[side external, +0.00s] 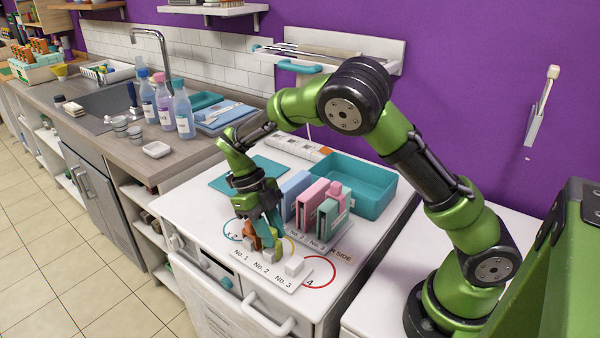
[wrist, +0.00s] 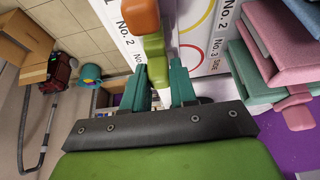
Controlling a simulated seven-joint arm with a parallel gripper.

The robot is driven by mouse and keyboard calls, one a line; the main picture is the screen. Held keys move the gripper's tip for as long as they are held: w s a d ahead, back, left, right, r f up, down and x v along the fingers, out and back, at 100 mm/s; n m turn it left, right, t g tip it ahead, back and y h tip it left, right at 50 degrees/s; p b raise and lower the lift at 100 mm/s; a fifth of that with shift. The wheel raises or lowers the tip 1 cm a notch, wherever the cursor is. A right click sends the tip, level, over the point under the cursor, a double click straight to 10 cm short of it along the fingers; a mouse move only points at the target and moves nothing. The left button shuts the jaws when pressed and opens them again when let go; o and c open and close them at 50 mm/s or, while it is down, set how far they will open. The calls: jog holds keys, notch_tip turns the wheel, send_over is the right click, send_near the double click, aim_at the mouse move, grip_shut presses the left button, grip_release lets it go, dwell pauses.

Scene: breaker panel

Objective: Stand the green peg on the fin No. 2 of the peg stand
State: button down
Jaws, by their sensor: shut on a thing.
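My gripper (side external: 264,232) points down over the front of the white worktop, its teal fingers close together. The peg stand (side external: 290,284) is a white base marked No. 1, No. 2 and No. 3. An orange peg (side external: 249,239) is by the No. 1 end, close to my gripper; it also shows just beyond the green peg in the wrist view (wrist: 153,45). A bare pale block (side external: 294,266) stands at No. 3. Contact between green peg and fin cannot be told.
Behind the stand, a second numbered holder carries blue (side external: 296,188), pink (side external: 310,201) and green (side external: 327,219) blocks, close to my gripper. A teal bin (side external: 365,190) is behind them. A red circle (side external: 320,271) is marked right of the stand. Bottles (side external: 182,110) stand on the left counter.

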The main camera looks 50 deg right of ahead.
jog(key=shift+f, duration=0.4)
jog(key=c, duration=0.8)
grip_release()
jog(key=v, duration=1.7)
jog(key=shift+s+f, duration=0.1)
